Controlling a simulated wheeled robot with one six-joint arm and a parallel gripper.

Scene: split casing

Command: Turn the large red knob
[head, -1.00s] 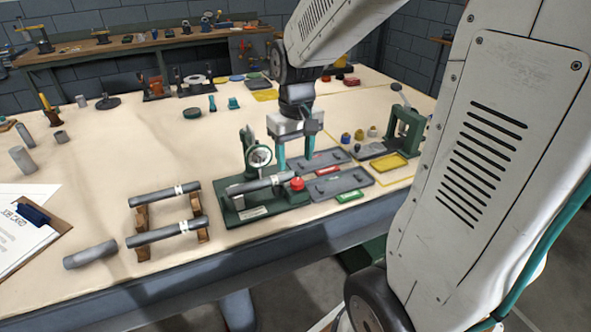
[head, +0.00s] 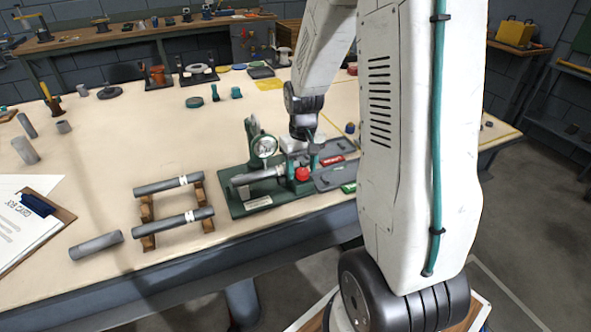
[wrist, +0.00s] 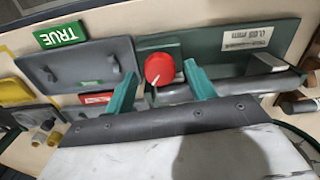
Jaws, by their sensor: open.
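The large red knob (head: 302,174) sits at the right end of the green fixture (head: 238,208) on the table. In the wrist view the knob (wrist: 159,69) is round with a pale pointer line toward its lower left. My gripper (wrist: 163,82) is open, its two teal fingers apart. The knob shows between the fingers, slightly beyond the line of their tips. I cannot tell whether either finger touches it. In the head view my gripper (head: 304,150) is just behind the knob, partly hidden. A grey cylinder (head: 258,175) lies along the fixture, left of the knob.
A dial gauge (head: 264,146) stands on the fixture's back side. Grey trays with a green TRUE label (wrist: 62,34) and a red label (wrist: 96,98) lie beside the fixture. Two grey bars rest on a wooden rack (head: 147,215). A clipboard (head: 50,210) lies at the left.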

